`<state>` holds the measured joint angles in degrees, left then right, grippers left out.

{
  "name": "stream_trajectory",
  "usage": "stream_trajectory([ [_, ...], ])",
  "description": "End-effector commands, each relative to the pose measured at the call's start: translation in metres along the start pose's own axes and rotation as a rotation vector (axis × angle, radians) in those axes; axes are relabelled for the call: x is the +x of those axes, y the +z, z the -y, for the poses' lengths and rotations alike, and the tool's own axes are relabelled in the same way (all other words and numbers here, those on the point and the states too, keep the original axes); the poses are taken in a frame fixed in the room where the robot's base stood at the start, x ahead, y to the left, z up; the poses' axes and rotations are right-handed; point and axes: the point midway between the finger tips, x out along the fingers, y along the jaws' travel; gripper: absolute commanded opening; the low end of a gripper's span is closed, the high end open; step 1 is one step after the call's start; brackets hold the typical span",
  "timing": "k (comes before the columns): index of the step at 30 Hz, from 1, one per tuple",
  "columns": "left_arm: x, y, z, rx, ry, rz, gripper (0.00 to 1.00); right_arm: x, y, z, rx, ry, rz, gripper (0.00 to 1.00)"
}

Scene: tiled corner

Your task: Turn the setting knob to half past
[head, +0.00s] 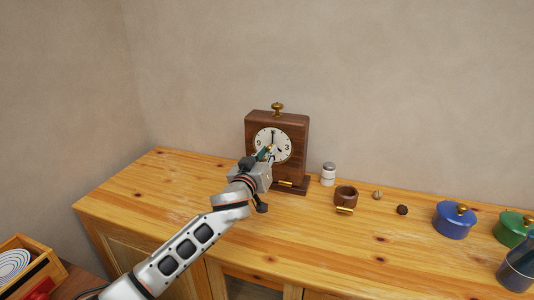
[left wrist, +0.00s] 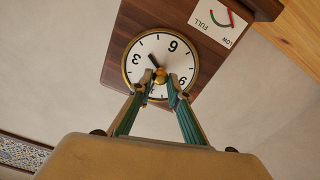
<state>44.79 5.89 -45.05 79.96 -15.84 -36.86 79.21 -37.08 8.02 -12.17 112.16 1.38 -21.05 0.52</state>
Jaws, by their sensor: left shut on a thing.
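A brown wooden clock (head: 298,148) stands upright near the back of the wooden cabinet top, against the wall. Its white dial (head: 264,136) shows one hand up at 12 and a shorter one between 3 and 6. In the left wrist view the clock (left wrist: 118,50) appears upside down, with the brass setting knob (left wrist: 160,75) at the dial's centre. My left gripper (head: 270,150) is at the dial, its two green-padded fingertips (left wrist: 161,80) shut on the knob from both sides. The fingers hide part of the dial. My right gripper is not in view.
A LOW/FULL gauge card (left wrist: 218,20) is on the clock. The front middle is clear.

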Motion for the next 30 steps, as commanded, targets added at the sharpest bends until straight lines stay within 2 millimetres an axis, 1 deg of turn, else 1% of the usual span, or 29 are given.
stream_trajectory([
  [5, 0.0, -0.001, -0.001, 0.054, -0.001, 0.001, 0.0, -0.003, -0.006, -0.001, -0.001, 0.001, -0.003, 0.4],
  [11, 0.0, -0.002, -0.001, 0.185, -0.001, 0.001, 0.0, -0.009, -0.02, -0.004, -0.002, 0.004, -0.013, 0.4],
  [18, 0.0, -0.002, -0.002, 0.408, -0.001, 0.001, 0.0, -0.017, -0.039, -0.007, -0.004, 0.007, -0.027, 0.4],
  [30, 0.0, -0.001, -0.002, 0.791, 0.0, 0.001, 0.0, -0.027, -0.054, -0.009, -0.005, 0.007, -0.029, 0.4],
])
